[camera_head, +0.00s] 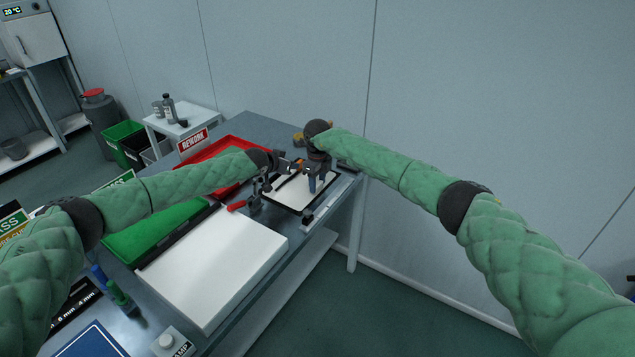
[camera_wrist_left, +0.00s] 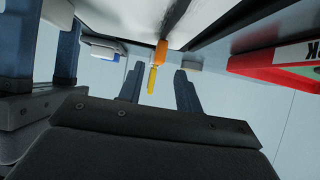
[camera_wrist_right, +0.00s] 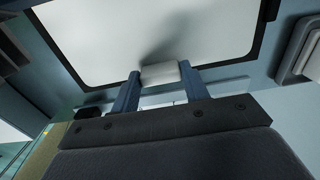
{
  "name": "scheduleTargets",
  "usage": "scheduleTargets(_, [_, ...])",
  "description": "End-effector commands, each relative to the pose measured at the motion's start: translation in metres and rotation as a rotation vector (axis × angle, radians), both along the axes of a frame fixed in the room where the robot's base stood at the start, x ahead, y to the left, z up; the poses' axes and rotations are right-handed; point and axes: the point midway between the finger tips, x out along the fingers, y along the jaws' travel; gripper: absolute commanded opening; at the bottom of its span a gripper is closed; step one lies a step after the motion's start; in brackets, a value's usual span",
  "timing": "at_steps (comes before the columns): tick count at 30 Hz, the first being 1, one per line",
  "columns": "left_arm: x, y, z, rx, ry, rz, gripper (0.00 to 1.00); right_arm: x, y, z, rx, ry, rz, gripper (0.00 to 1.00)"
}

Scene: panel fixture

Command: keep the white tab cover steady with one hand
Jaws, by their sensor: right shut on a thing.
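The white panel with a black border (camera_head: 291,194) lies at the far end of the bench; it fills the upper part of the right wrist view (camera_wrist_right: 110,35). The white tab cover (camera_wrist_right: 160,73) sits at the panel's edge, between the fingertips of my right gripper (camera_wrist_right: 160,86), which is shut on it. My left gripper (camera_wrist_left: 157,82) is open, its fingers apart on either side of an orange and yellow strip (camera_wrist_left: 157,65) at the panel's edge, with gaps visible. In the head view the tab cover is hidden by my right gripper (camera_head: 317,178).
A red tray (camera_head: 230,150) and a green tray (camera_head: 150,235) lie left of the panel. A large white block (camera_head: 215,265) takes up the near bench. A red-handled tool (camera_head: 237,205) lies near the panel. A REWORK sign (camera_head: 193,140) stands behind the red tray.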

Motion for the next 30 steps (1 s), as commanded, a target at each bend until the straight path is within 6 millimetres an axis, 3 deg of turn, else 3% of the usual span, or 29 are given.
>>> scheduleTargets(16, [0.042, -0.031, -0.033, 0.0, 0.001, 0.002, 0.35, 0.0, 0.0, 0.0, 0.0, 0.0, 0.0, 0.11])
scheduleTargets(30, [0.049, -0.035, -0.039, 0.0, 0.0, 0.0, 0.35, 0.0, 0.0, 0.0, 0.0, 0.0, 0.0, 0.11])
